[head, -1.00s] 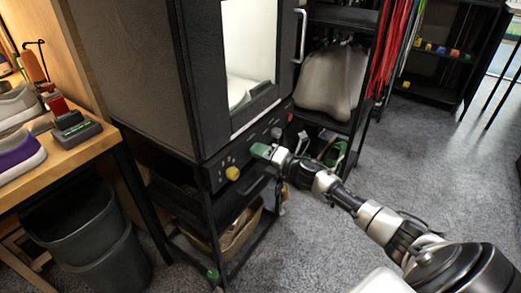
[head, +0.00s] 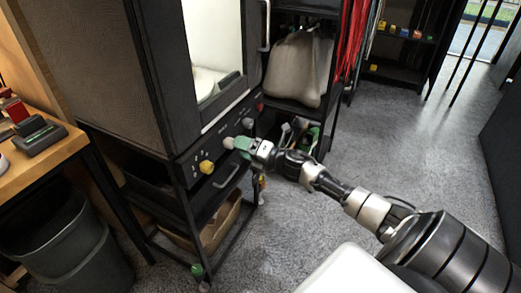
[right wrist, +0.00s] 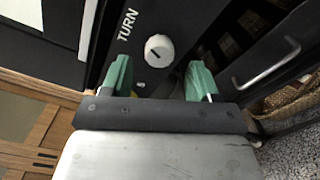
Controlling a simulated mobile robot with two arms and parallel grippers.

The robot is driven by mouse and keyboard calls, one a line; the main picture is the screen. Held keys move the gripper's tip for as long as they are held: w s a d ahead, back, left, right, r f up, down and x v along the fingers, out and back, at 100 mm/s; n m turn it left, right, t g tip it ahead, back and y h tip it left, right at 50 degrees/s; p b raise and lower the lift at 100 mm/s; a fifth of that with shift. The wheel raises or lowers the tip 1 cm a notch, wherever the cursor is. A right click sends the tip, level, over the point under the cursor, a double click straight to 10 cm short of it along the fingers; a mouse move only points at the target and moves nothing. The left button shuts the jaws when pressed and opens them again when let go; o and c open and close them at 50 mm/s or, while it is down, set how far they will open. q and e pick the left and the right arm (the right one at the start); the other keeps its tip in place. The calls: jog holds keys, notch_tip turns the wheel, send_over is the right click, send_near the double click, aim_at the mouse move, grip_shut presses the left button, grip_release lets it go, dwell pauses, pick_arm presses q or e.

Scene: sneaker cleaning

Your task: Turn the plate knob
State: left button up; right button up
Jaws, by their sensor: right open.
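A round white knob (right wrist: 159,50) with a dark pointer line sits on the machine's black front panel, next to the word TURN, in the right wrist view. In the head view a pale knob (head: 228,142) shows at the tips of my right gripper (head: 238,144). In the right wrist view the green fingers of my right gripper (right wrist: 158,78) are open, one to each side below the knob, with nothing between them. Whether they touch the knob is not clear. My left gripper is not in view.
The panel also has a yellow knob (head: 206,167), a grey knob (head: 248,122) and a handle (right wrist: 268,65) below. The rack beneath holds a basket (head: 220,226). A grey bin (head: 70,250) and wooden bench (head: 50,158) stand left. The carpet (head: 430,150) at right is clear.

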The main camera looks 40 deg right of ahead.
pick_arm(q)
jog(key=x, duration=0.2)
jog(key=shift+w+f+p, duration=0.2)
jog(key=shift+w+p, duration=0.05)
jog(key=shift+p, duration=0.05)
pick_arm(e)
jog(key=v, duration=0.7)
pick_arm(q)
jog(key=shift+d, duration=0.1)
